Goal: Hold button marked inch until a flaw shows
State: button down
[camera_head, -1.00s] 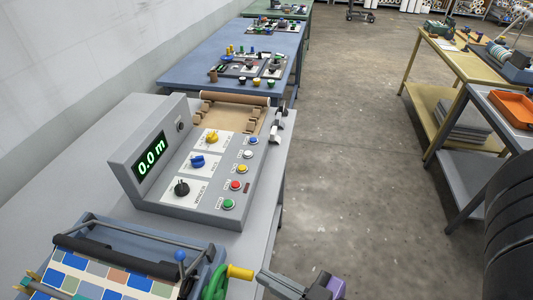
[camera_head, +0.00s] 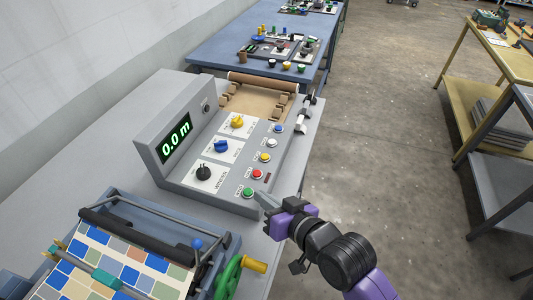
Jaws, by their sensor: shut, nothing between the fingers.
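The grey calender press console (camera_head: 180,188) stands on the grey bench. Its display (camera_head: 174,138) reads 0.0 m in green. A row of buttons runs along its right side: blue (camera_head: 279,129), white (camera_head: 272,143), yellow (camera_head: 265,157), red (camera_head: 257,174) and green (camera_head: 248,192). Their labels are too small to read, so I cannot tell which is marked inch. The brown sheet (camera_head: 250,99) lies at the console's far end, with no clear flaw visible.
Three knobs, yellow (camera_head: 237,122), blue (camera_head: 221,146) and black (camera_head: 204,173), sit left of the buttons. A printed-sheet machine with a green handwheel (camera_head: 228,279) stands close in front.

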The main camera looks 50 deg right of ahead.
jog(key=shift+m+g+y, duration=0.4)
jog(key=shift+m+g, duration=0.3)
jog(key=shift+m, duration=0.2)
jog(key=w+d+r, duration=0.1)
jog(key=w+d, duration=0.1)
jog(key=w+d+r, duration=0.1)
jog(key=w+d, duration=0.1)
jog(key=w+d+r+p, duration=0.1)
jog(key=w+d, duration=0.1)
jog(key=w, duration=0.1)
jog(key=shift+w+d+r, duration=0.1)
jog(key=shift+d+r, duration=0.1)
jog(key=shift+r, duration=0.05)
jog(key=w+d+r+m+g+y, duration=0.1)
jog(key=w+d+r+g, duration=0.1)
jog(key=d+r, duration=0.4)
jog(key=shift+d+r+g+y+p, duration=0.15)
jog(key=shift+r+g+y+p, duration=0.15)
jog(key=shift+r+p, duration=0.05)
jog(key=shift+f, duration=0.2)
jog(key=b, duration=0.8)
send_over(267, 158)
notch_tip(267, 158, down, 6)
jog(key=shift+f, duration=0.1)
jog(key=shift+f+b, duration=0.35)
jog(key=shift+f, duration=0.75)
jog(key=shift+f, duration=0.15)
jog(key=shift+f, duration=0.3)
